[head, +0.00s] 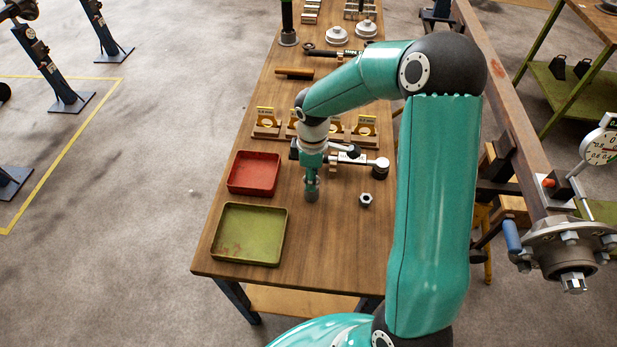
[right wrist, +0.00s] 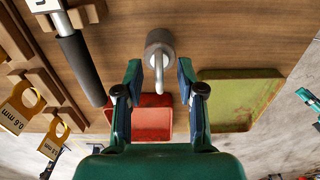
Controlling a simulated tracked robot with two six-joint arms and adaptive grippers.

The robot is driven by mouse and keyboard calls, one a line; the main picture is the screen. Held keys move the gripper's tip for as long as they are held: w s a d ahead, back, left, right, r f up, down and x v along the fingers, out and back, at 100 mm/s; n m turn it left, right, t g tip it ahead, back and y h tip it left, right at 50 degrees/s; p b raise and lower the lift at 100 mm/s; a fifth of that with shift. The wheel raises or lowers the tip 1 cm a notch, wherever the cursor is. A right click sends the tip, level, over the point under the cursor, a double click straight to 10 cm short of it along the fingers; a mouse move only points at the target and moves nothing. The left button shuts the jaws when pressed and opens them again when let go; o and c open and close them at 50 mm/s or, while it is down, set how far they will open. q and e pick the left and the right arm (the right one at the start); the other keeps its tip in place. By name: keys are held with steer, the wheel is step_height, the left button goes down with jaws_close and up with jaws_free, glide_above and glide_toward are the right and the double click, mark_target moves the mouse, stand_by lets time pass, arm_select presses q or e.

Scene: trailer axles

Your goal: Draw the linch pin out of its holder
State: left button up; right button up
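The linch pin (right wrist: 158,76) shows in the right wrist view as a pale curved loop at the near side of a grey round holder (right wrist: 160,44) on the wooden bench. Its shank is hidden, apparently inside the holder. My right gripper (right wrist: 159,72) is open, with one fingertip on each side of the loop and a gap on both sides. In the head view the right gripper (head: 311,180) points down over the grey holder (head: 312,195), and the pin cannot be made out there. My left gripper is not in view.
A red tray (head: 232,173) and a green tray (head: 221,234) lie left of the gripper. A hex nut (head: 366,200) lies to the right on bare bench. Yellow-tagged shim holders (head: 267,122) and a dark-handled tool (right wrist: 78,62) are close by. A hub (head: 570,245) stands beyond the bench at right.

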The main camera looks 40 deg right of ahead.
jaws_close()
stand_by(0.6)
steer(key=shift+r, duration=0.15)
steer(key=shift+r+p, duration=2.05)
steer(key=shift+r, duration=0.45)
steer(key=shift+r+p, duration=1.85)
steer(key=shift+r, duration=0.7)
